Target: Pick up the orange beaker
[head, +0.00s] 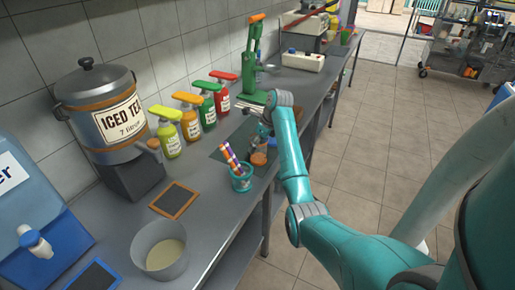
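A small orange round thing (259,159), which looks like the orange beaker, stands on the counter just right of a cup of straws. My gripper (264,135) is above and slightly behind it in the picture, at the end of my teal arm. The gripper is small and partly hidden by my wrist. I cannot tell whether its fingers are open or shut, or whether they touch the orange thing.
A teal cup (241,182) holding straws stands close left of the orange thing. Several pump bottles (188,122) line the wall. A green press (252,65) stands behind. An iced tea urn (101,110), a slate (173,200) and a metal bowl (161,252) are nearer.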

